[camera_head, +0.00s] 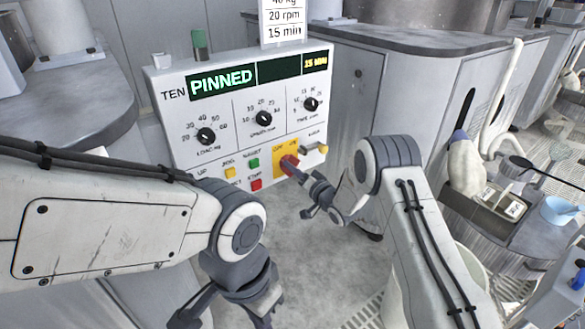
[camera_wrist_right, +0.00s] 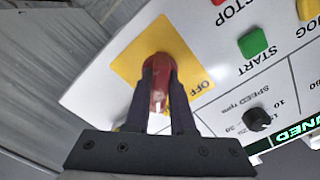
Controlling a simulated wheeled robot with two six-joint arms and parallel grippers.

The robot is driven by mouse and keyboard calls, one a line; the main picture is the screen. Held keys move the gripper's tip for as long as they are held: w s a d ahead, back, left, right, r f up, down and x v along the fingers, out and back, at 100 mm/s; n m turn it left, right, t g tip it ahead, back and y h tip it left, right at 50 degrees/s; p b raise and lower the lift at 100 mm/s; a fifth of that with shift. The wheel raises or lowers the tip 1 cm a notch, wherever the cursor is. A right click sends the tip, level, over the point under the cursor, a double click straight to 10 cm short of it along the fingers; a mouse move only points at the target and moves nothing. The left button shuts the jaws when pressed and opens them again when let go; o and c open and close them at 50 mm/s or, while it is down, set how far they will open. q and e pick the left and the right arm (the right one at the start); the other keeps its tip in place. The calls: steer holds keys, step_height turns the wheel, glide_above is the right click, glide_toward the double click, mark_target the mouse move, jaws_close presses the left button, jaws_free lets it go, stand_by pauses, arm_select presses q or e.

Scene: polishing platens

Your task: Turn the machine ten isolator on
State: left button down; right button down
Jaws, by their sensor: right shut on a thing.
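The machine ten isolator is a red handle (camera_head: 287,165) on a yellow plate (camera_head: 278,152), low on the right of the white panel marked TEN (camera_head: 172,95). In the right wrist view the red handle (camera_wrist_right: 159,85) stands between the two dark fingers, with the word OFF on the yellow plate (camera_wrist_right: 190,72) beside it. My right gripper (camera_head: 297,172) is shut on the handle and covers part of it and the plate. My left gripper (camera_head: 228,312) hangs at the bottom of the head view, fingers apart and empty, away from the panel.
The panel carries three black dials (camera_head: 264,118), a green START button (camera_head: 254,162), a red STOP button (camera_head: 255,184) and yellow buttons close to the isolator. Its display reads PINNED (camera_head: 221,80). A grey cabinet (camera_head: 352,100) stands right of the panel; open floor (camera_head: 300,240) lies below.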

steer(key=shift+f, duration=0.1)
steer(key=c, duration=0.8)
jaws_free()
steer(key=shift+o, duration=0.2)
steer(key=p+v, duration=0.2)
steer(key=v, duration=0.8)
steer(key=shift+s, duration=0.25)
